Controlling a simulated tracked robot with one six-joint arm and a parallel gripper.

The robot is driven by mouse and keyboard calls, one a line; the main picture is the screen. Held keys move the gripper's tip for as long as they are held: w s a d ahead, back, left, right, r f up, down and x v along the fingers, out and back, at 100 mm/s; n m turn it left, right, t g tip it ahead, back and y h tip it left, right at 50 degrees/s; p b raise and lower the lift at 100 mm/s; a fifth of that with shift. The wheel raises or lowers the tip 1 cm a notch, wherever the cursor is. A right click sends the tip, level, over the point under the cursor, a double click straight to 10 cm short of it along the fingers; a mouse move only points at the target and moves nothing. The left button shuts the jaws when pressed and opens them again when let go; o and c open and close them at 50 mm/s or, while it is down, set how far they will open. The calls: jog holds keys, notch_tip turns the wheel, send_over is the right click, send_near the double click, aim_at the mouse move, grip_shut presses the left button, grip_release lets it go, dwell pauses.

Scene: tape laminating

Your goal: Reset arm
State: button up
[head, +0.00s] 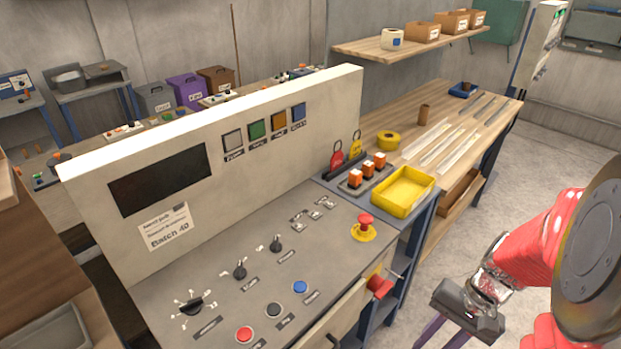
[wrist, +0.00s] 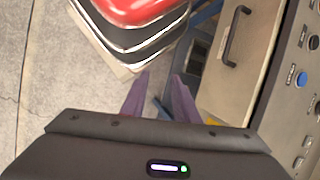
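My gripper (head: 445,332) hangs at the lower right of the head view, over the floor and to the right of the control console (head: 270,248). Its purple fingers point down and run out of the bottom of that view. In the wrist view my gripper (wrist: 160,82) has its two purple fingers apart with nothing held between them. My red arm is bent at the right edge of the head view, partly hidden by its own round metal joint.
The console front, with a drawer handle (wrist: 235,35) and a blue button (wrist: 301,78), is right of my fingers. Pale floor (head: 560,160) is clear beyond my arm.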

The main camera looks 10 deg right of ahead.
jog(key=w+a+r+n+t+h, duration=0.1)
jog(key=a+r+n+t+h, duration=0.1)
jog(key=a+r, duration=0.4)
jog(key=w+a+r+n+t+h, duration=0.1)
jog(key=a+r+n+t, duration=0.3)
jog(key=r, duration=0.9)
jog(key=a+n+h, duration=0.1)
jog(key=a+n, duration=0.1)
jog(key=shift+w+a+r+t, duration=0.2)
jog(key=shift+w+a+t, duration=0.1)
jog(key=shift+a+t, duration=0.1)
